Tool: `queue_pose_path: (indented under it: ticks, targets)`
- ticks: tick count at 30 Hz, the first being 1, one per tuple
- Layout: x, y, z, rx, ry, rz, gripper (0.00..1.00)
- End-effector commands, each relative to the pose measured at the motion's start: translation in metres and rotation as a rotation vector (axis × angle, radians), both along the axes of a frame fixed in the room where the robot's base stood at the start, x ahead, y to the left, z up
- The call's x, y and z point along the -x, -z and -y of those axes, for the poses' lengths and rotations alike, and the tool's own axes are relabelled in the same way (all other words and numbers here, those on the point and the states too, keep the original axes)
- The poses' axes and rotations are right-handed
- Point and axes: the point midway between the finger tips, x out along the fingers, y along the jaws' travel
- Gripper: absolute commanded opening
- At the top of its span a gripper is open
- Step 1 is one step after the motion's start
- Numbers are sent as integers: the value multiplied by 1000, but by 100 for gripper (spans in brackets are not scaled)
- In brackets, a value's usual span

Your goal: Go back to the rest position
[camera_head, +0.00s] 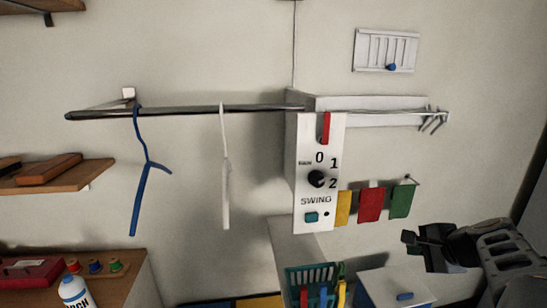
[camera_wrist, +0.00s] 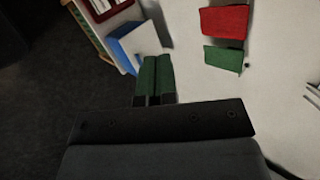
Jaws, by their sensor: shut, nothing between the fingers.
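My gripper (camera_head: 409,238) is at the lower right of the head view, with my arm reaching in from the right edge. In the wrist view its two green-looking fingers (camera_wrist: 152,62) lie side by side, closed, with nothing between them. It is in free space, to the right of and below the hanging green cloth (camera_head: 402,200), touching nothing that I can see.
A metal rail (camera_head: 180,110) carries a blue hanger (camera_head: 147,165) and a white hanger (camera_head: 225,180). A white SWING panel (camera_head: 303,215) with a dial is mid-view. Red (camera_head: 371,204) and yellow (camera_head: 343,208) cloths hang beside it. A white box (camera_head: 385,285) stands below my gripper.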

Motion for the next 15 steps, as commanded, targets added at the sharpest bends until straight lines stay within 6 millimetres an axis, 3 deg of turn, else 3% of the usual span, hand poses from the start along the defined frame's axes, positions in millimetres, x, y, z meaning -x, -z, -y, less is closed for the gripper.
queue_pose_path:
  ticks: [1,3,7,10,15]
  targets:
    - [16,19,-27,152,-159,-64,0]
    - [40,42,-54,362,-386,-143,0]
    - [83,73,-93,708,-797,-235,0]
    - [107,84,-115,900,-1023,-254,0]
    - [121,83,-147,1014,-1169,-190,0]
